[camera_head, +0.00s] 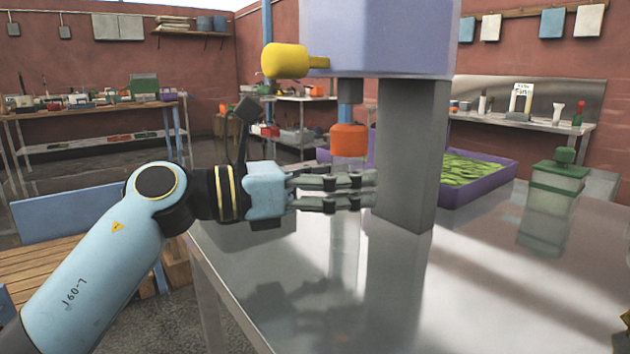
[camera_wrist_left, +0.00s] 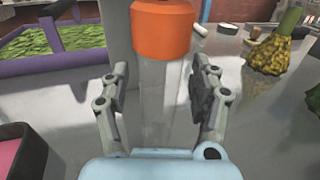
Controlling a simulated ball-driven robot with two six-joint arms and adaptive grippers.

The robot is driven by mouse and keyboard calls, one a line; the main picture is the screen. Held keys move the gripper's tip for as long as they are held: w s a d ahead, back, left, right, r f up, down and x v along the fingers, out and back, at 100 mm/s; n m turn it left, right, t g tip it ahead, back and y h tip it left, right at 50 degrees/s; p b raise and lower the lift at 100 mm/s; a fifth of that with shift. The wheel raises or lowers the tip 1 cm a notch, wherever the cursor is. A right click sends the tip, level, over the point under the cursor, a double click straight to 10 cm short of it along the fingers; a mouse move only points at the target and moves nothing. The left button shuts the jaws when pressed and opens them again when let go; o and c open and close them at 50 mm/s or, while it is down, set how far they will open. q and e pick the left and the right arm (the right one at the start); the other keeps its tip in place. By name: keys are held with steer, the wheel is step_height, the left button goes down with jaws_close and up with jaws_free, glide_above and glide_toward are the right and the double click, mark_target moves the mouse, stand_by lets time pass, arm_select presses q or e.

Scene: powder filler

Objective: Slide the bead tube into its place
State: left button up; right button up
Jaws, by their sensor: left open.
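A clear tube (camera_head: 346,226), which I take as the bead tube, stands upright under the orange collar (camera_head: 349,140) of the powder filler (camera_head: 380,40). I cannot tell whether tube and collar touch. In the left wrist view the tube (camera_wrist_left: 163,110) shows pale and see-through below the orange collar (camera_wrist_left: 163,35). Its contents cannot be made out. My left gripper (camera_head: 370,191) is level and open, with one finger on each side of the tube. In the wrist view gaps show between the fingers and the tube. The fingers hide part of the tube in the head view. My right gripper is not in view.
The filler's grey column (camera_head: 412,150) stands close beyond my fingertips, and a yellow handle (camera_head: 287,61) sticks out above. A purple crate (camera_head: 480,187) of green pieces and a green-lidded jar (camera_head: 557,188) stand on the shiny metal table (camera_head: 480,290). The front of the table is clear.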

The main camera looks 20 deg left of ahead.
arm_select(q)
steer(key=v, duration=1.1)
steer(key=shift+s+a, duration=0.2)
steer(key=shift+s, duration=0.05)
